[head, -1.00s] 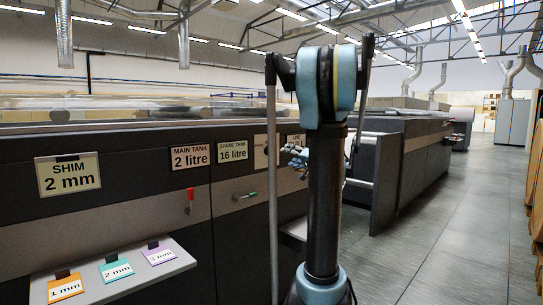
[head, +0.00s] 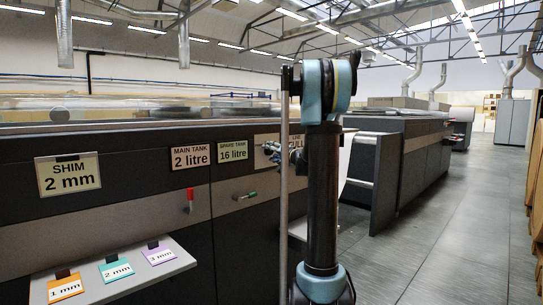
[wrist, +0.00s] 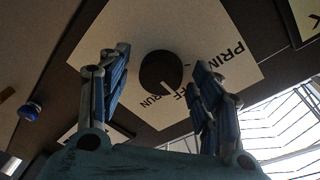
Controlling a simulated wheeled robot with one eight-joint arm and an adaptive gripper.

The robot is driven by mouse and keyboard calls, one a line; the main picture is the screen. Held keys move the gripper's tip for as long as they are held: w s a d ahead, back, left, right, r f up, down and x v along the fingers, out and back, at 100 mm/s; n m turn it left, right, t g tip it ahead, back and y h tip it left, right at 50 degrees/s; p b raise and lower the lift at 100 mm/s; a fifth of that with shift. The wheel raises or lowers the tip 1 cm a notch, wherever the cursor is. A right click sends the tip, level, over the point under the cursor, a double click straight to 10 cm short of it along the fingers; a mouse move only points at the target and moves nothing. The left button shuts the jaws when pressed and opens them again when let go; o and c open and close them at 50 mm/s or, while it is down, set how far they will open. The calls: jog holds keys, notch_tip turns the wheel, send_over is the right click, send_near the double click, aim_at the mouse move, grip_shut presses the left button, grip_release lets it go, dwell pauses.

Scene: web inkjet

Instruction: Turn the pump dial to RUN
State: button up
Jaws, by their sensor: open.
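In the wrist view the black round pump dial (wrist: 158,72) sits on a pale label plate (wrist: 215,35). The words PRIME, OFF and RUN are printed around it, and OFF is partly hidden by a finger. A pale pointer line on the dial points down and slightly right in the picture, on the side where OFF and RUN are; its exact setting is hard to tell. My gripper (wrist: 160,62) is open, with one blue finger on each side of the dial in the picture. Contact is not visible. In the head view my gripper (head: 270,150) is close to the machine front.
A shelf (head: 170,263) with coloured shim tags juts out below. The floor (head: 440,240) at right is clear.

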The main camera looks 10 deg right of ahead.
jog(key=c, duration=1.1)
jog(key=shift+o, duration=0.2)
jog(key=shift+m, duration=0.4)
jog(key=m, duration=0.5)
jog(key=shift+d+r+g, duration=0.1)
jog(key=shift+d+g, duration=0.05)
jog(key=shift+g, duration=0.25)
jog(key=m+g, duration=0.1)
jog(key=m, duration=0.4)
jog(key=shift+m, duration=0.3)
